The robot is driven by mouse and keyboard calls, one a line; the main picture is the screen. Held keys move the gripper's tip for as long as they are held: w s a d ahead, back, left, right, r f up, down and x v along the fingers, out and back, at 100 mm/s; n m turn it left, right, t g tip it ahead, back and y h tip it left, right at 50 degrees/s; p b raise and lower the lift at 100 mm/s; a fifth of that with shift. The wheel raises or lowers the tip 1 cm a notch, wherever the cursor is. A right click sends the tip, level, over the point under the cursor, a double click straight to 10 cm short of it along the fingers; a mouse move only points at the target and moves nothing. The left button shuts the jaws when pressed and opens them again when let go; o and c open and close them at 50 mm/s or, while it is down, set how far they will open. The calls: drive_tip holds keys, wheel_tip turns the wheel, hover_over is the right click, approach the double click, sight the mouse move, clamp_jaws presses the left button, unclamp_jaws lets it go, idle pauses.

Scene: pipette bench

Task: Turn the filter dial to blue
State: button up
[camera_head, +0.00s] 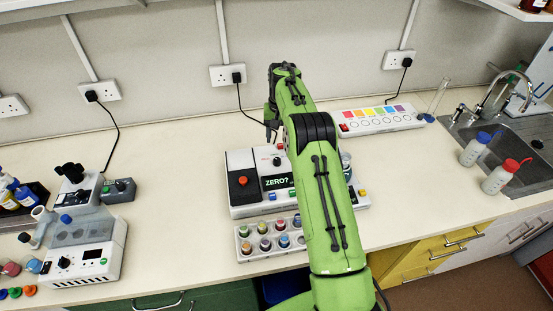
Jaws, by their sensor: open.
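A white-and-black instrument (243,202) with a lit display (278,181) reading "ZERO?" stands mid-bench, partly hidden behind my green arm. A small dark knob (277,161) sits on its top above the display; it may be the filter dial, but its setting is too small to read. My gripper (271,133) is open, pointing down over the back of the instrument, just above and behind the knob in the picture. No contact is visible between them. A white box with a row of coloured squares (381,119) lies to the right behind the arm.
A rack of coloured vials (245,250) stands in front of the instrument. At left are a grey and white device (83,262) and bottles (22,194). At right are a sink (515,132) and two wash bottles (500,179).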

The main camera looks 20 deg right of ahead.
sight(277, 159)
drive_tip(key=f, duration=1)
drive_tip(key=shift+w+a+f, duration=0.15)
drive_tip(key=shift+a, duration=0.05)
clamp_jaws()
